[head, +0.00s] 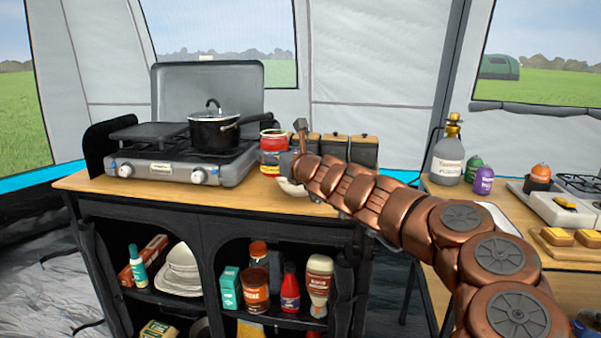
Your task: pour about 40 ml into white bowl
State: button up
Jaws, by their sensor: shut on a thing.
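A jar (271,152) with a red upper part and a yellow label is upright near the right end of the stove. The dark end of my gripper (287,164) is at the jar's right side and is shut on it. The fingertips are mostly hidden, and I cannot tell whether the jar's base touches the counter. The white bowl (290,188) is just below and right of the jar, on the counter. My arm covers most of the bowl, so its contents do not show.
A camping stove (180,172) with a black lidded pot (213,132) stands left on the wooden counter (240,199). Dark canisters (364,151) stand behind my arm. A right-hand table holds a large bottle (447,160) and a second stove (553,207). Shelves below hold bottles and dishes.

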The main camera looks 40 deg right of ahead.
jog(key=shift+r+p, duration=0.2)
jog(key=shift+p, duration=0.2)
jog(key=m+p, duration=0.1)
jog(key=p, duration=0.1)
jog(key=m+p, duration=0.1)
jog(key=p, duration=0.1)
jog(key=shift+d+r+g, duration=0.3)
jog(key=shift+d+r, duration=0.05)
jog(key=shift+r, duration=0.05)
jog(key=m+p, duration=0.1)
jog(key=p, duration=0.1)
jog(key=d+m+p, duration=0.1)
jog(key=p, duration=0.2)
jog(key=m+p, duration=0.1)
jog(key=p, duration=0.2)
jog(key=shift+d+r+g+y, duration=0.2)
jog(key=shift+d+g+y, duration=0.05)
jog(key=shift+g+y, duration=0.15)
jog(key=p, duration=0.1)
jog(key=m+p, duration=0.1)
jog(key=p, duration=0.1)
jog(key=shift+w+d+f+m, duration=0.1)
jog(key=shift+d+f+m, duration=0.1)
jog(key=shift+d+m, duration=0.15)
jog(key=shift+p, duration=0.35)
jog(key=shift+f+m+y+p, duration=0.1)
jog(key=shift+m+y+p, duration=0.3)
jog(key=shift+p, duration=0.7)
